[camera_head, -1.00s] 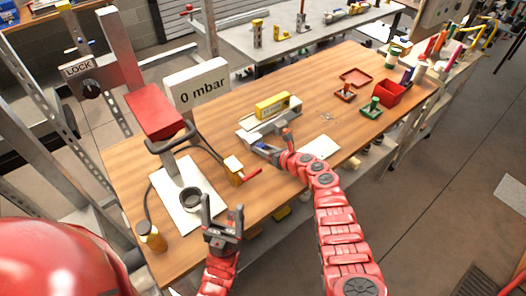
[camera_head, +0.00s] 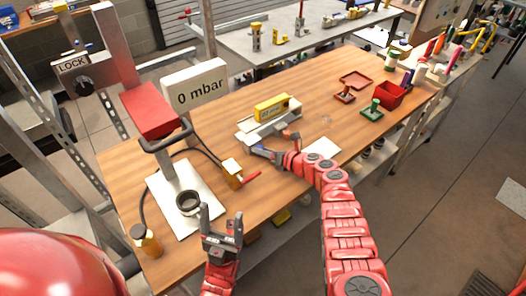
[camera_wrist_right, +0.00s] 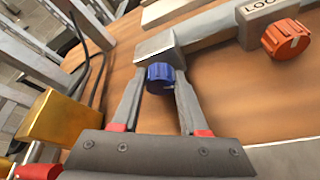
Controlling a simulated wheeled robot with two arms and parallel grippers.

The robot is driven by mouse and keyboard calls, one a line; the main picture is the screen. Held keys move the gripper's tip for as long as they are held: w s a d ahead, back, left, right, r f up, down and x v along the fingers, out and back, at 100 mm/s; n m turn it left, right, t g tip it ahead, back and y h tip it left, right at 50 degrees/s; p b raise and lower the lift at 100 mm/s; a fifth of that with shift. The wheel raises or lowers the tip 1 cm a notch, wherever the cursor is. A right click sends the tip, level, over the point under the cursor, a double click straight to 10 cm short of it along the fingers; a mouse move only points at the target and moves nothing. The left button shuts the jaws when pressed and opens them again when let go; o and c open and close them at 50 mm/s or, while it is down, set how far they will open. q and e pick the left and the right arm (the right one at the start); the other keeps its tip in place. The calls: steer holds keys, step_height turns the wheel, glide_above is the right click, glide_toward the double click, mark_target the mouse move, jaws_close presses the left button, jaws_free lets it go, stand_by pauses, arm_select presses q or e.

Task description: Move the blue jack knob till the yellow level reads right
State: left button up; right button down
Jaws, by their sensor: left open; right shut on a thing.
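The yellow level (camera_head: 272,108) lies on a grey metal platform (camera_head: 258,130) on the wooden table. Its reading is too small to make out. In the right wrist view, the blue jack knob (camera_wrist_right: 160,73) sits between the fingertips of my right gripper (camera_wrist_right: 158,82), which is shut on it. In the head view, my right gripper (camera_head: 264,152) is at the platform's near side, and the blue knob is mostly hidden there. An orange lock knob (camera_wrist_right: 286,38) is to the right of the blue one. My left gripper (camera_head: 221,218) is open and empty near the table's front edge.
A gauge stand with a "0 mbar" sign (camera_head: 196,87) and white base (camera_head: 172,207) stands left. A brass valve with red handle (camera_head: 233,173) lies between it and the platform. A red bin (camera_head: 391,95) and stamp-like tools are at right.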

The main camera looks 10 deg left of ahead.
steer(key=shift+c, duration=2.2)
jaws_free()
